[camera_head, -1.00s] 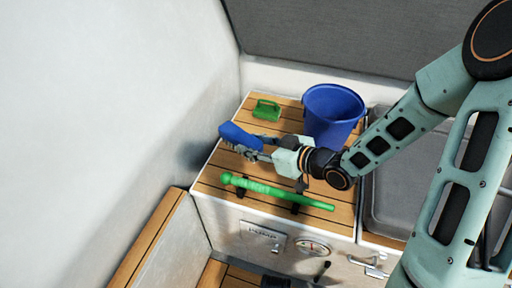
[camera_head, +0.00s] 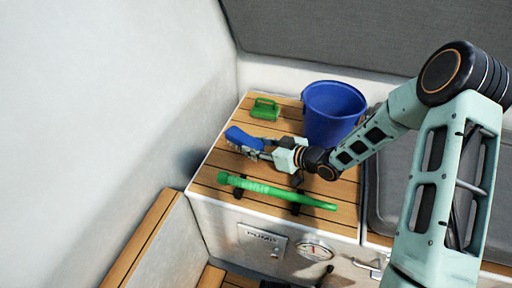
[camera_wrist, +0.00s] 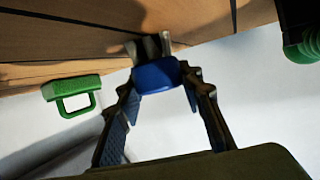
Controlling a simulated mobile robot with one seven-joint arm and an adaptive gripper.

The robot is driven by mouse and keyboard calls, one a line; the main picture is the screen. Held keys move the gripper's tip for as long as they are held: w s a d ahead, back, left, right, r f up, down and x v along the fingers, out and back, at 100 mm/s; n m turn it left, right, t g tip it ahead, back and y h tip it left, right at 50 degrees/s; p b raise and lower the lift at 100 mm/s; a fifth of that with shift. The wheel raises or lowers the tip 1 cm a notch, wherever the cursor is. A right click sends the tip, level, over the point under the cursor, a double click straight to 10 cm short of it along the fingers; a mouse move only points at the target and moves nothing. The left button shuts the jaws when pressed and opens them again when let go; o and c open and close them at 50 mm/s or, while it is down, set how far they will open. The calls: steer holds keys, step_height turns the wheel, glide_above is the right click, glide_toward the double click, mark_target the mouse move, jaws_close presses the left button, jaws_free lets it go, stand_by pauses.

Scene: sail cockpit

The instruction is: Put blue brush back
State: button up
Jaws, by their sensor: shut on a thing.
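The blue brush (camera_head: 243,138) is in my gripper (camera_head: 264,149), above the wooden bench top at its left part. In the wrist view the brush (camera_wrist: 156,75) shows its blue body between the two fingers, with a pale grey part beyond it near the planks. My gripper (camera_wrist: 158,95) is shut on the brush. I cannot tell whether the brush touches the wood.
A green handled brush-like block (camera_head: 265,109) lies at the back left of the bench top (camera_head: 222,158). A blue bucket (camera_head: 333,114) stands behind my gripper. A green pump handle (camera_head: 275,191) lies along the front. A grey sink-like basin (camera_head: 395,180) is at the right.

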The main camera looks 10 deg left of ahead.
steer(key=shift+r, duration=0.1)
steer(key=shift+f, duration=0.2)
steer(key=o, duration=1.2)
steer(key=shift+o, duration=0.2)
steer(key=shift+r, duration=0.2)
steer(key=shift+s+d+r, duration=0.1)
steer(key=shift+d+r, duration=0.05)
steer(key=shift+d, duration=0.1)
steer(key=p+v, duration=0.3)
steer(key=v, duration=0.8)
steer(key=shift+s+d+r, duration=0.15)
